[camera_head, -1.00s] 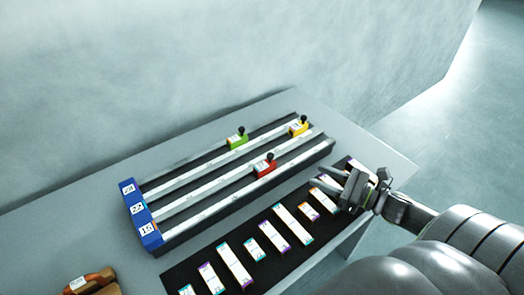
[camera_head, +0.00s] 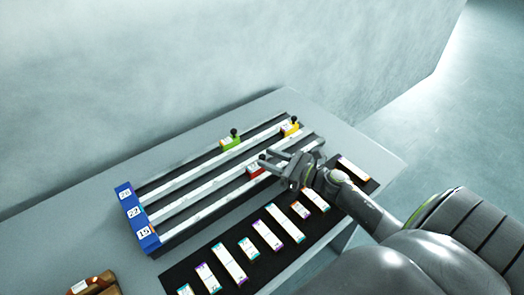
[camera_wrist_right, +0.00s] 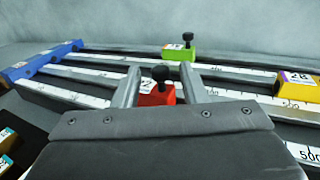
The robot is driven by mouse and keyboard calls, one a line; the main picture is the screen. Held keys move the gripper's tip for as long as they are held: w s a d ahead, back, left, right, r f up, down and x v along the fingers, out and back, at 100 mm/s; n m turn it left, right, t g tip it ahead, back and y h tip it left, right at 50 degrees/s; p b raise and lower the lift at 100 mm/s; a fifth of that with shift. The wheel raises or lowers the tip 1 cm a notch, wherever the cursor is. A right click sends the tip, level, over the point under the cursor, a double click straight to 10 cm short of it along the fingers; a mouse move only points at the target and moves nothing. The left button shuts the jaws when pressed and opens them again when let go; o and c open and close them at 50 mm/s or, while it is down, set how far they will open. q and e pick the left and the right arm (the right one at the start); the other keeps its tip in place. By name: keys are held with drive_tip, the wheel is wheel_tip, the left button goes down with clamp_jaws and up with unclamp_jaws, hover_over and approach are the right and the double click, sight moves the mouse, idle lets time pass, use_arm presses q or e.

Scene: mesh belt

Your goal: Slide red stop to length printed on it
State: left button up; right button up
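The red stop (camera_head: 255,171) sits on a rail of the slotted rack, partly hidden by my right gripper in the head view. In the right wrist view the red stop (camera_wrist_right: 157,94) has a black knob and a white label whose visible part reads 2. My right gripper (camera_head: 268,160) is open, its two fingers (camera_wrist_right: 163,84) apart on either side of the red stop; I cannot tell whether they touch it. The white scale strips (camera_head: 197,182) run from the blue end block (camera_head: 138,217), labelled 28, 22 and 15. My left gripper is not in view.
A green stop (camera_head: 229,141) and a yellow stop (camera_head: 290,127) sit on the rack's other rails. A black mat (camera_head: 205,250) in front holds several white labelled strips. A brown object (camera_head: 95,284) lies at the lower left. A wall stands behind the table.

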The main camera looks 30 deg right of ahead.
sight(262, 156)
drive_tip(key=shift+p+x, duration=0.35)
drive_tip(key=shift+x, duration=1.2)
clamp_jaws()
